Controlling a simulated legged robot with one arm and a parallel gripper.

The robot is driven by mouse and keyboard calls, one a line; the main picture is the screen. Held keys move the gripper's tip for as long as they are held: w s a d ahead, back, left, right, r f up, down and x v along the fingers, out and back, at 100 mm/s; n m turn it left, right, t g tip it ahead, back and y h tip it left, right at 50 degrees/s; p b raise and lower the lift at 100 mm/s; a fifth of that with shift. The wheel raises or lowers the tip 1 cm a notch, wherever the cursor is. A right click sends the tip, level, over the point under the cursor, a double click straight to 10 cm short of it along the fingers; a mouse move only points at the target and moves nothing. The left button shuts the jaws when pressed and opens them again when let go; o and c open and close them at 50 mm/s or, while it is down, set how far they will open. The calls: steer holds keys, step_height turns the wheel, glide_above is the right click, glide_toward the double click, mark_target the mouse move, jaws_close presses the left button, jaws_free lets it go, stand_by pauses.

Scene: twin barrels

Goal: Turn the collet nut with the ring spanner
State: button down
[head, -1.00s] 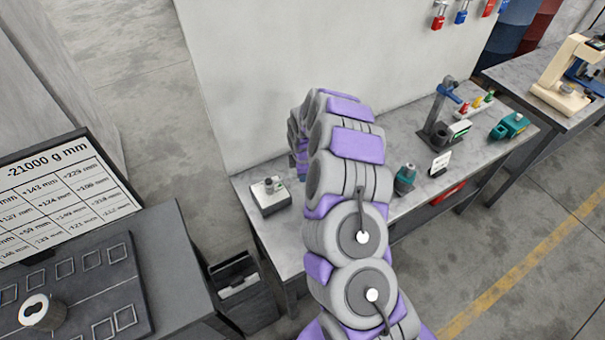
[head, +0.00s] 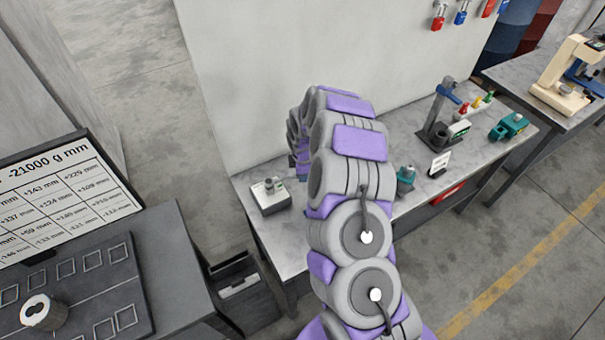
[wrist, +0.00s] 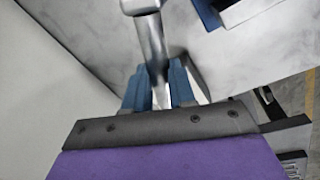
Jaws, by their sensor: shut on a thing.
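My gripper (wrist: 160,86) shows in the wrist view with its blue fingers closed on a grey metal bar, which looks like the handle of the ring spanner (wrist: 148,36). A small upright metal piece (head: 269,185) stands on a pale block (head: 270,198) at the bench's left end. I cannot tell whether it is the collet nut. I see no clear contact between spanner and nut.
The grey bench (head: 308,258) stands against a pale wall panel (head: 260,80). A dark table (head: 180,255) is at left, and a dark bin (head: 240,283) stands between.

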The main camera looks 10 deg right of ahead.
steer(key=shift+r+p, duration=0.4)
steer(key=shift+r, duration=2.7)
steer(key=s+a+m+g+h+b, duration=0.1)
steer(key=s+m+b, duration=0.8)
steer(key=m, duration=0.7)
steer(key=b, duration=0.2)
steer(key=shift+s+a+g+b, duration=0.25)
steer(key=shift+a+g+b, duration=0.05)
steer(key=shift+a+b, duration=0.1)
